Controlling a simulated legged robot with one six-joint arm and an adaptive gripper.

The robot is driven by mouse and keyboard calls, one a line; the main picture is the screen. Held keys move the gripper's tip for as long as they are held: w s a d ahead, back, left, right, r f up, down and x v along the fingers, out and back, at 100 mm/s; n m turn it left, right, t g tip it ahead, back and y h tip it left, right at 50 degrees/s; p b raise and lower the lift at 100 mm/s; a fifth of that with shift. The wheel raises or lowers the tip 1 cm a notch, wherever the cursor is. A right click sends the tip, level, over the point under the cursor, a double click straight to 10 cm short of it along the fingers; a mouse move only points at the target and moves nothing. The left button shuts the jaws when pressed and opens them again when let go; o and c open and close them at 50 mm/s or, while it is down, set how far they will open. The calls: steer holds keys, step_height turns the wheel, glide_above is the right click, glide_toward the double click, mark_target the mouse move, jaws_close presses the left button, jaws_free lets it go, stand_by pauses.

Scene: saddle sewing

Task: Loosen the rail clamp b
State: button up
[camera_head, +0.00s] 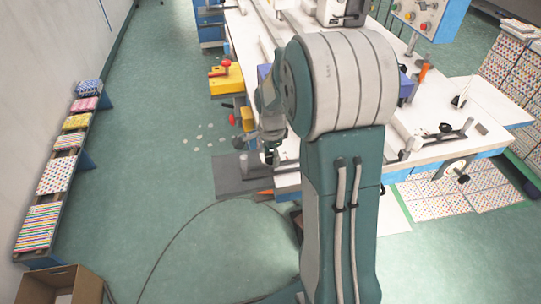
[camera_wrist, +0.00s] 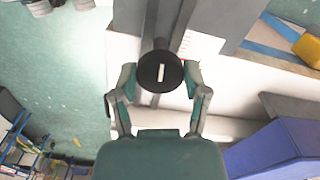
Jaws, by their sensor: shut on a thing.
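A round black knob (camera_wrist: 160,72) with a white bar mark on its face sits between the fingers of my gripper (camera_wrist: 159,78) in the wrist view. The fingers are closed in on both sides of it. A grey post or rail (camera_wrist: 148,20) stands behind the knob at the top of the view. I take the knob to be that of a rail clamp; no letter shows to tell which. In the head view my gripper (camera_head: 271,153) is low at the left edge of the white table, and the knob cannot be made out there.
The white table (camera_head: 470,95) runs to the right of my arm. In the wrist view a blue-violet box (camera_wrist: 275,150) is at lower right. Open green floor (camera_head: 150,130) lies left.

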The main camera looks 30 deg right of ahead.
steer(key=n, duration=0.5)
steer(key=shift+d, duration=0.15)
steer(key=n, duration=0.4)
steer(key=shift+w+n, duration=0.1)
steer(key=shift+n, duration=0.2)
steer(key=n, duration=0.4)
steer(key=shift+n, duration=0.3)
steer(key=n, duration=0.5)
steer(key=shift+w+r, duration=0.1)
steer(key=o, duration=1)
steer(key=shift+o, duration=0.8)
